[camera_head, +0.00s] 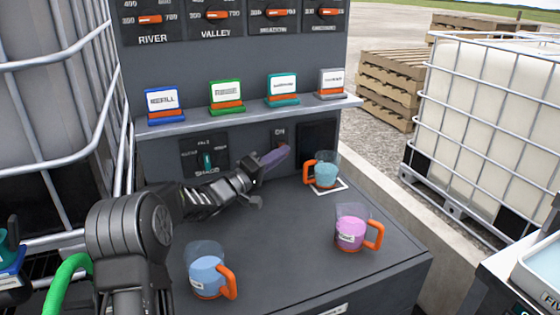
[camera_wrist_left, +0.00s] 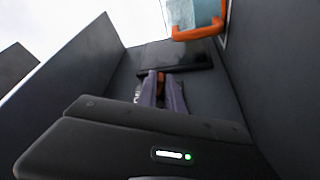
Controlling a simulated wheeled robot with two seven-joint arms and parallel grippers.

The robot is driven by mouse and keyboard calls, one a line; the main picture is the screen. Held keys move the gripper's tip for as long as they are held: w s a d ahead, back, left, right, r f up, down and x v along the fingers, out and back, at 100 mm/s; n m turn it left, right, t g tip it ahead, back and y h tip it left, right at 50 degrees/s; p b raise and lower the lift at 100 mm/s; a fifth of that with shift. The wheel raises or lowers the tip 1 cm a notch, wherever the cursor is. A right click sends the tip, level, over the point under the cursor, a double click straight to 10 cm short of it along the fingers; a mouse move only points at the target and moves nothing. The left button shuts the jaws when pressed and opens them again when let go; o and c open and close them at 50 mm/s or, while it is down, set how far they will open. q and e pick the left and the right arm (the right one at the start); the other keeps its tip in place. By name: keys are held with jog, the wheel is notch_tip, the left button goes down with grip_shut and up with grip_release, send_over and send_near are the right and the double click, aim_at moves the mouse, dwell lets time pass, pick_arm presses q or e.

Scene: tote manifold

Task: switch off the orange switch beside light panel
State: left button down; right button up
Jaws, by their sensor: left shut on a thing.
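The orange switch (camera_head: 283,148) is on the low back panel under the shelf, below an "ON" label, and is mostly covered by my fingers. The light panel (camera_head: 318,138) is the dark, unlit rectangle just right of it; it also shows in the left wrist view (camera_wrist_left: 180,58). My left gripper (camera_head: 279,154) reaches in from the left with its purple fingers at the switch. In the left wrist view, the orange of the switch (camera_wrist_left: 160,77) shows between the fingertips, and the gripper is shut on it. The switch's exact position is hidden. My right gripper is not in view.
A teal-filled mug (camera_head: 326,171) stands on a white-edged square right of my gripper. A pink mug (camera_head: 352,229) and a blue mug (camera_head: 207,270) stand nearer on the grey bench (camera_head: 285,245). The shelf (camera_head: 250,116) with several label stands overhangs the switch. A dial (camera_head: 206,158) is to its left.

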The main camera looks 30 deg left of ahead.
pick_arm(q)
jog(key=c, duration=1.5)
grip_release()
jog(key=shift+s+a, duration=0.1)
jog(key=v, duration=0.7)
jog(key=shift+s+f, duration=0.15)
jog(key=shift+s, duration=0.15)
